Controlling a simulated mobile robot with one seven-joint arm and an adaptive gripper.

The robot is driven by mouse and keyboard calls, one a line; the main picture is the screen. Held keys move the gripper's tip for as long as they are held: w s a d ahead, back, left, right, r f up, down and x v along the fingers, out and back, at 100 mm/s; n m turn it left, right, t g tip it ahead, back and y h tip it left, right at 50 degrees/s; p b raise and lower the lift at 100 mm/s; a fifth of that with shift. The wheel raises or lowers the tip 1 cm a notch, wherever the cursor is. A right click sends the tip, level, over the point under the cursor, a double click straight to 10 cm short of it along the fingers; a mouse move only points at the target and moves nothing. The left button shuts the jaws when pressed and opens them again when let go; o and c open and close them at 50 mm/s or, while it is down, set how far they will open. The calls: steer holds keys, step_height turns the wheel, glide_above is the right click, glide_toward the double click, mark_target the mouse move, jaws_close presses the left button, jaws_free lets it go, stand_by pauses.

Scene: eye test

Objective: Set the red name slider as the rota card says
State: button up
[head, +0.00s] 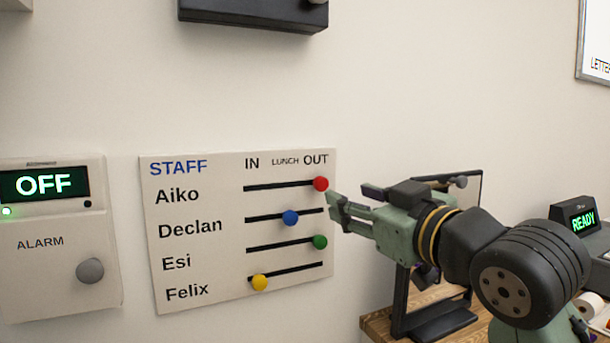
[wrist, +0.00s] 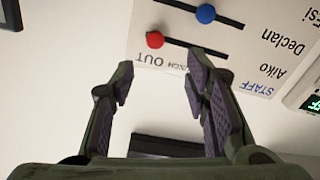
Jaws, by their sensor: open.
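The white staff board (head: 215,245) hangs on the wall with columns IN, LUNCH and OUT. The red slider (head: 320,184) is at the right end of Aiko's slot, under OUT. The red slider also shows in the wrist view (wrist: 155,40), beyond my fingertips and apart from them. My gripper (head: 340,206) is open and empty, just right of the board's OUT side; its spread fingers show in the wrist view (wrist: 160,80). I cannot make out a rota card in either view.
The blue slider (head: 291,217) is mid-slot, the green slider (head: 320,241) at OUT, the yellow slider (head: 260,282) near IN. An alarm panel (head: 50,280) reading OFF is at left. A dark box (head: 250,15) is above; a monitor (head: 400,310) and READY device (head: 575,212) are right.

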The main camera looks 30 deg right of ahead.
mark_target(322, 184)
steer(key=w+p, duration=0.1)
steer(key=w, duration=0.2)
steer(key=w+p, duration=0.1)
steer(key=w, duration=0.2)
steer(key=w+d+p, duration=0.1)
steer(key=w, duration=0.2)
steer(key=shift+w+r, duration=0.15)
steer(key=shift+w, duration=0.2)
steer(key=shift+w+d+p, duration=0.1)
steer(key=shift+w+p, duration=0.25)
steer(key=shift+w, duration=0.2)
steer(key=shift+c, duration=0.4)
jaws_close()
